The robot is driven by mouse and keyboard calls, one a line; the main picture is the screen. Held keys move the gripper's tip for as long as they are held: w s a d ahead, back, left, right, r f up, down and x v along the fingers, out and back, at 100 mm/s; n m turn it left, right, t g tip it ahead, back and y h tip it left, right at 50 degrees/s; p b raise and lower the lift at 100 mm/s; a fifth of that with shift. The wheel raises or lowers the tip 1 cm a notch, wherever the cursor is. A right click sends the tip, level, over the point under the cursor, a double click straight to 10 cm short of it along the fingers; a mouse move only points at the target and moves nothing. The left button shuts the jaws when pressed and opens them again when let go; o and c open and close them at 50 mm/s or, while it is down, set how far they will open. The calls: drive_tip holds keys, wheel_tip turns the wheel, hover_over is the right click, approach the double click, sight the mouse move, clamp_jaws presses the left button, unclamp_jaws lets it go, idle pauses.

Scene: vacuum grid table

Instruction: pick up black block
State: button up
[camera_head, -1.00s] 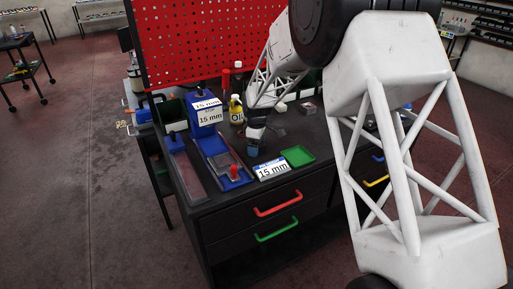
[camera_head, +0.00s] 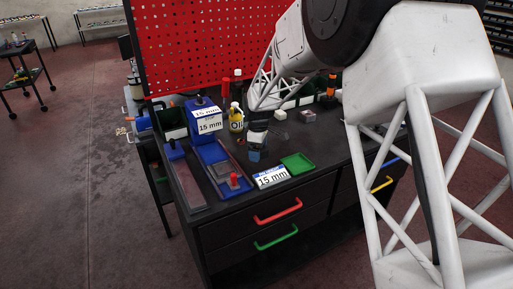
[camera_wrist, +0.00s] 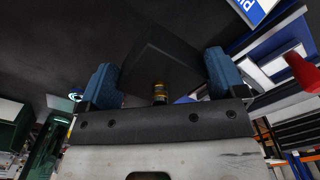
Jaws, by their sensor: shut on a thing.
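My gripper (camera_head: 257,154) is over the dark worktop, behind the white 15 mm card and to the right of the blue tray. In the wrist view, its two blue fingertips (camera_wrist: 161,78) are apart, with a dark block-like shape, the black block (camera_wrist: 160,52), between them. The gripper is shut on it. The block's dark surface blends with the dark worktop, so its edges are hard to make out. In the head view I cannot make out the block at the fingertips. I cannot tell whether it touches the worktop.
A blue tray (camera_head: 209,153) with a red-knobbed piece (camera_head: 234,180) is left of my gripper. The 15 mm card (camera_head: 271,177) and a green tray (camera_head: 297,163) lie in front. A blue box (camera_head: 205,121) and yellow oil bottle (camera_head: 236,118) stand behind. A red pegboard (camera_head: 200,45) is at the back.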

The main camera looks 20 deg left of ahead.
drive_tip(key=s+d, duration=0.2)
drive_tip(key=s, duration=0.1)
drive_tip(key=s+d, duration=0.2)
drive_tip(key=s, duration=0.2)
drive_tip(key=s+d+r, duration=0.1)
drive_tip(key=s+d, duration=0.1)
drive_tip(key=s, duration=0.2)
drive_tip(key=shift+d+r, duration=0.1)
idle(0.6)
